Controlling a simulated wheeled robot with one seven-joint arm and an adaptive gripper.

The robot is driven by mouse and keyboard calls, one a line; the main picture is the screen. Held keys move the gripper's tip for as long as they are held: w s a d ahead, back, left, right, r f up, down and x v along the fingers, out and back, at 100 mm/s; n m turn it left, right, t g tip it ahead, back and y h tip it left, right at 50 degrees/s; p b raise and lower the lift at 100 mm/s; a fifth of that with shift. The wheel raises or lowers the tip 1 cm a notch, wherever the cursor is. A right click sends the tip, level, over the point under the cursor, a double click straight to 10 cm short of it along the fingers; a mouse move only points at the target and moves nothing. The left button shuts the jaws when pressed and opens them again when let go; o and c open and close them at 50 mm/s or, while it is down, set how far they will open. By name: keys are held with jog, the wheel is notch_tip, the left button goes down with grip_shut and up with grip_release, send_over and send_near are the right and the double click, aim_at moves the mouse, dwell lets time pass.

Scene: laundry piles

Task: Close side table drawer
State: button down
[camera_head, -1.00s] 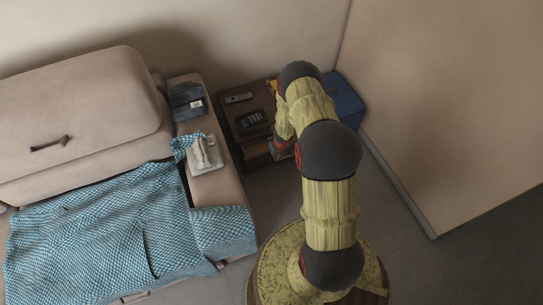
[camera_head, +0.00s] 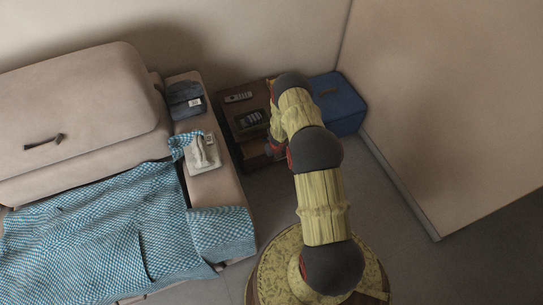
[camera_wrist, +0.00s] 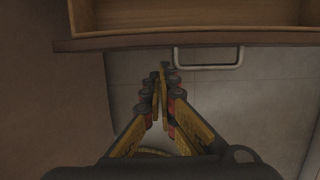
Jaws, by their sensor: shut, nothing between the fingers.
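The dark side table (camera_head: 232,111) stands between the sofa and the blue box in the head view, partly hidden by my arm. In the wrist view its drawer (camera_wrist: 200,31) is pulled open, and the part of its light wooden inside that shows is empty. The drawer's dark front edge (camera_wrist: 110,43) runs across the top of that view, with a metal handle (camera_wrist: 208,67) on its outer side. My gripper (camera_wrist: 159,70) is shut and empty, its tips just outside the drawer front, left of the handle. I cannot tell whether they touch it.
A remote (camera_head: 238,97) and a black phone-like device (camera_head: 250,119) lie on the table top. The sofa arm (camera_head: 222,185) with folded clothes stands left. A blue box (camera_head: 340,104) stands right, near the wall. Grey floor (camera_head: 405,245) is free at right.

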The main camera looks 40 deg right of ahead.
jog(key=shift+w+d, duration=0.15)
jog(key=shift+w, duration=0.45)
